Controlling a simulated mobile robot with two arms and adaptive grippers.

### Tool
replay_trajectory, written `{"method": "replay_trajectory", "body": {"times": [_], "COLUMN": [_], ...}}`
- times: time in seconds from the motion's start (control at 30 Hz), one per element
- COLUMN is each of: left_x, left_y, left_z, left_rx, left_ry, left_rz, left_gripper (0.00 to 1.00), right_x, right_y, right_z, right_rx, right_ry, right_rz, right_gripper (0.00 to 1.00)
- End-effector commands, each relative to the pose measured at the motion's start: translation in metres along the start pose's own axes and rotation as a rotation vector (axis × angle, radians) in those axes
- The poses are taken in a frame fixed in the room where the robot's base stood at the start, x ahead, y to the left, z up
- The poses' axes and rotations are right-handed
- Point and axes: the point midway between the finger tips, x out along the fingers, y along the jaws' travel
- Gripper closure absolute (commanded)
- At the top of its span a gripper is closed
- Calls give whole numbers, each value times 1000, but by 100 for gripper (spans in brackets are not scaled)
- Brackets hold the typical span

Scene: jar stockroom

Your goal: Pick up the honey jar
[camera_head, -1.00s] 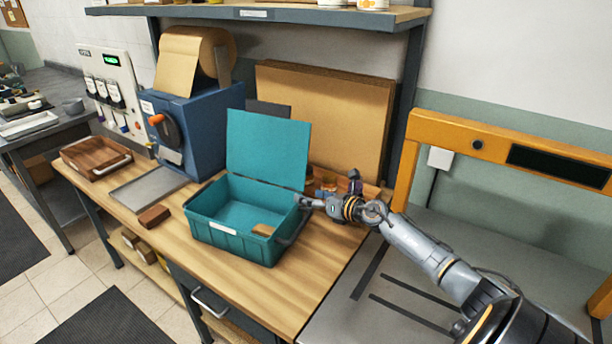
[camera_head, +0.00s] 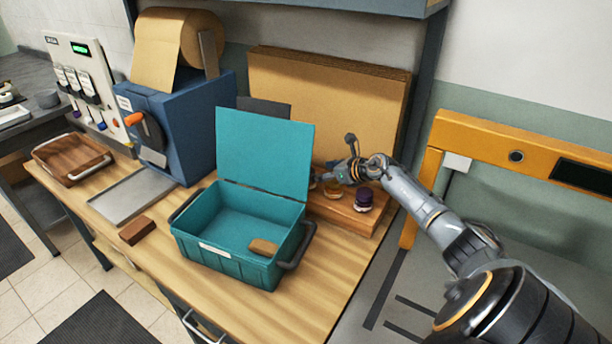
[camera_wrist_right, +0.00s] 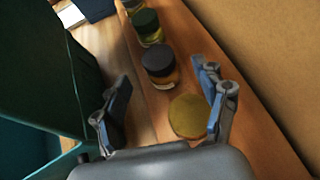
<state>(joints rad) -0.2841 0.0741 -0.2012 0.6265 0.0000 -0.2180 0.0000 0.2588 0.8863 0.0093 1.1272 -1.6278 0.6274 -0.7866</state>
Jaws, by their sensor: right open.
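My right gripper (camera_head: 337,158) is open above a wooden stand (camera_head: 340,216) behind the teal box. In the right wrist view its fingers (camera_wrist_right: 165,108) spread over a gold-lidded jar (camera_wrist_right: 188,115), which lies between them, nearer the right finger. A dark-lidded jar with amber contents (camera_wrist_right: 161,68) stands just beyond, and a green-lidded jar (camera_wrist_right: 147,27) farther off. In the head view an amber jar (camera_head: 333,189) shows under the gripper, partly hidden. A purple-lidded jar (camera_head: 363,199) stands to its right. No label is readable, so I cannot tell which jar is honey. My left gripper is out of view.
The open teal box (camera_head: 240,260) with its raised lid (camera_head: 265,150) stands close left of the jars. Cardboard sheets (camera_head: 325,105) lean behind them. An orange frame (camera_head: 530,150) stands at right. A blue roll dispenser (camera_head: 185,130) and a metal tray (camera_head: 130,196) are at left.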

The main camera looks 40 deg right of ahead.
Motion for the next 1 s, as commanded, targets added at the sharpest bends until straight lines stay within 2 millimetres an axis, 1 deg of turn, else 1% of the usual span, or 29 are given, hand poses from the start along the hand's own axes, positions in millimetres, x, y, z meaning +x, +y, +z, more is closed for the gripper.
{"method": "replay_trajectory", "body": {"times": [0.03,0.1,0.2,0.27,0.37,0.47,0.6,0.73,0.93,0.97,1.0], "left_x": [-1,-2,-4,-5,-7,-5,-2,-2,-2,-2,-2], "left_y": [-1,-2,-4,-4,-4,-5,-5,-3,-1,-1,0], "left_z": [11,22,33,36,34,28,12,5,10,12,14], "left_rx": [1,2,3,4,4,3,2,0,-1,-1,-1], "left_ry": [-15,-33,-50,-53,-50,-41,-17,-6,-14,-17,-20], "left_rz": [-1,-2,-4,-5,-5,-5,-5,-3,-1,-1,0], "left_gripper": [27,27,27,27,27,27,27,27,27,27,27], "right_x": [4,7,12,18,30,43,55,59,59,59,59], "right_y": [0,1,1,1,2,1,1,1,1,1,1], "right_z": [1,1,0,0,-1,-4,-4,-4,-4,-4,-4], "right_rx": [0,0,2,4,6,4,2,0,-1,-1,-1], "right_ry": [-2,-1,-1,-3,-4,-3,-2,-1,0,0,0], "right_rz": [1,1,1,2,2,1,1,2,1,1,1], "right_gripper": [28,28,28,28,28,28,28,28,28,30,38]}}
